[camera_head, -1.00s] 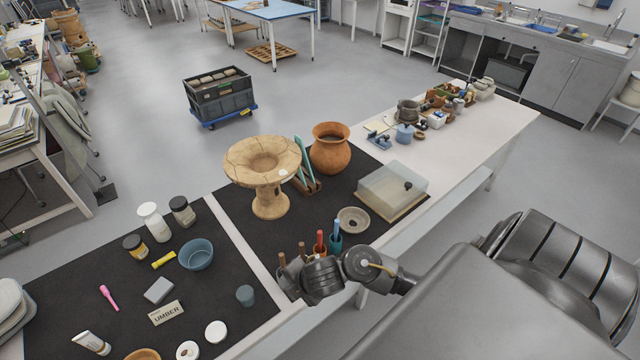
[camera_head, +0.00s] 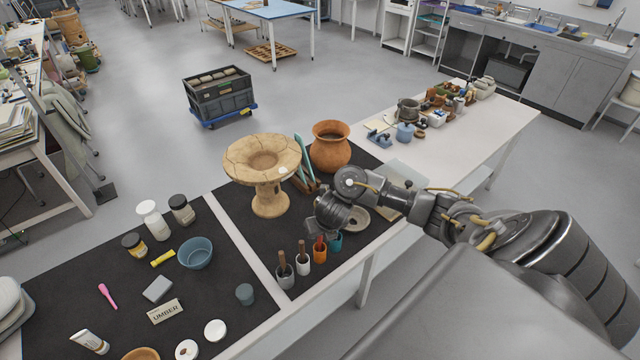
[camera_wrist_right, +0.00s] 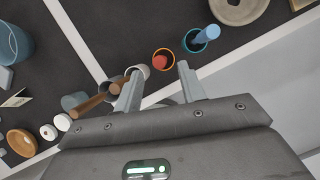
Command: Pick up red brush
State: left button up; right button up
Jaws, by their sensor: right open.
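The red brush (camera_head: 320,242) stands upright in an orange cup (camera_head: 320,255) near the front edge of the black mat. In the right wrist view the red brush (camera_wrist_right: 164,64) shows end-on inside the orange rim (camera_wrist_right: 155,55). My right gripper (camera_wrist_right: 160,71) is open and empty, its two fingers on either side of the red brush in that picture. In the head view my right wrist is above and behind the cups, and its fingers are hard to make out. My left gripper is not in view.
A teal cup (camera_head: 337,248) with a blue handle stands just right of the orange cup. A white cup (camera_head: 303,267) and a grey cup (camera_head: 285,280), each with a brown handle, stand left. A stone bowl (camera_head: 359,222) and cracked pedestal vessel (camera_head: 268,200) are close by.

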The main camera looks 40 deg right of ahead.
aim_at(320, 245)
jog(key=shift+b+x, duration=0.6)
jog(key=shift+x, duration=3.2)
jog(key=shift+d, duration=0.1)
grip_shut()
